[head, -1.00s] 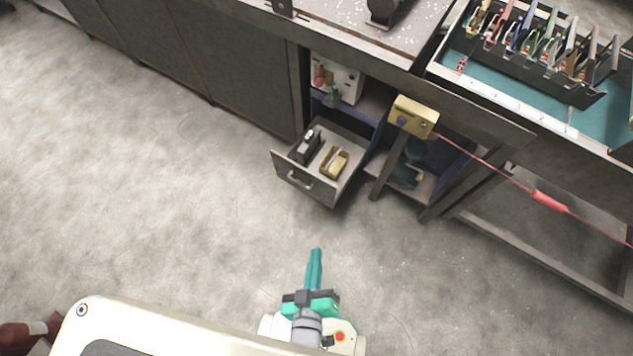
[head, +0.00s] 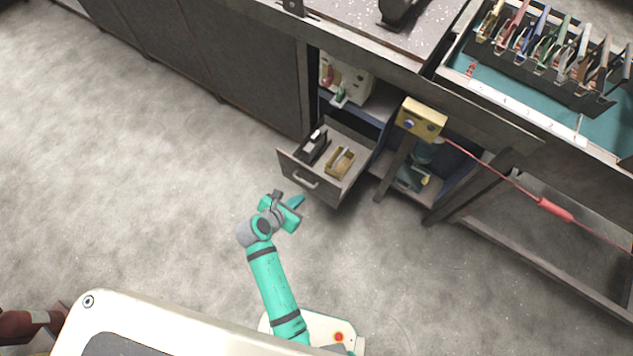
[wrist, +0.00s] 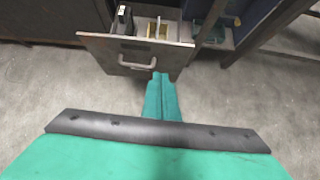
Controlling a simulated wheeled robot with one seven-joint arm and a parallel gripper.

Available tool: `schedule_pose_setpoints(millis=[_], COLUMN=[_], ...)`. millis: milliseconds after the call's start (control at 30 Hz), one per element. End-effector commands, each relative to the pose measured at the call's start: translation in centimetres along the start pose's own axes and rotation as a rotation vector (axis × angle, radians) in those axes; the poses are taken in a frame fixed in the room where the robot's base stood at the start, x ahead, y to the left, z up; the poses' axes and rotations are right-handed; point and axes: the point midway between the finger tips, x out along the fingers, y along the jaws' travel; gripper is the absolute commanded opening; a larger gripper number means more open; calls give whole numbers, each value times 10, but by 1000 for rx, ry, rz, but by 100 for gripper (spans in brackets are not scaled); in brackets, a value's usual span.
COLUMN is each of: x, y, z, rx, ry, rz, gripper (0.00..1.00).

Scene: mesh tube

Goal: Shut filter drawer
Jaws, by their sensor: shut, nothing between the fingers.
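The filter drawer (head: 309,177) is pulled out of the cabinet under the bench, its grey front facing my base. A bar handle (head: 304,180) sits on its front. Inside lie a black item (head: 314,147) and a yellowish open box (head: 340,162). My gripper (head: 297,202) is shut and empty, just in front of and below the drawer front in the head view. In the wrist view the shut fingers (wrist: 161,85) point toward the drawer front (wrist: 138,56), near its lower right part, right of the handle (wrist: 136,63). Whether they touch it I cannot tell.
A yellow box (head: 421,119) with a red cable (head: 553,209) is fixed on the bench's post right of the drawer. Shelves right of the drawer hold items. A rack of tools (head: 545,50) stands on the bench. The floor (head: 150,190) left of the drawer is clear.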

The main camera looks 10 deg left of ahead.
Motion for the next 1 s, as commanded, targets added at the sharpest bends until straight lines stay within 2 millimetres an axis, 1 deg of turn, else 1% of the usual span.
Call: schedule_pose_setpoints(millis=[133,267,700,800,1000], x=[6,22,103,113,126], y=[2,2,0,1,2], z=[2,3,3,16,28], rx=[-34,-33,-29,-28,-30], ry=[-3,-3,-2,-4,-3], rz=[-13,-14,-13,-11,-10], gripper=[0,0,0,0,0])
